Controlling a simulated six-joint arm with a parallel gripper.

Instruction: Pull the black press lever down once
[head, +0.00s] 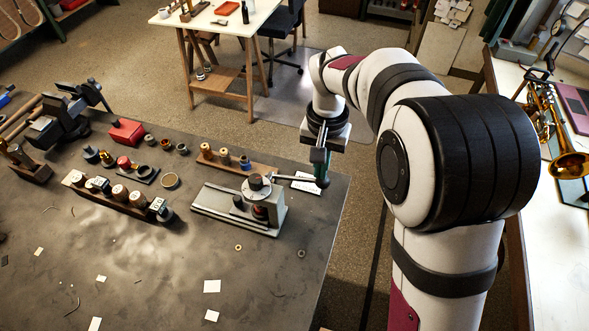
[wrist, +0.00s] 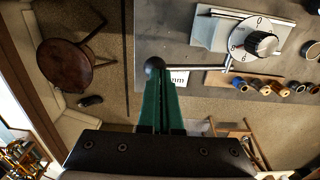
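The press (head: 240,205) stands near the right part of the dark bench, with a grey base and a round dial head that also shows in the wrist view (wrist: 254,38). Its lever (head: 292,178) is a thin rod reaching out to the right, roughly level. The lever's black ball knob (wrist: 154,64) shows at my fingertips in the wrist view. My gripper (head: 320,168) points down over the lever's end. In the wrist view its green fingers (wrist: 161,80) lie together, shut, with the tips overlapping the knob's edge. I cannot tell whether they touch it.
A white card (head: 306,183) lies under the lever's end. A wooden block with several knobs (head: 237,163) stands behind the press, and another wooden row of stamps (head: 115,198) stands to its left. The bench's right edge is close. The front of the bench is mostly clear.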

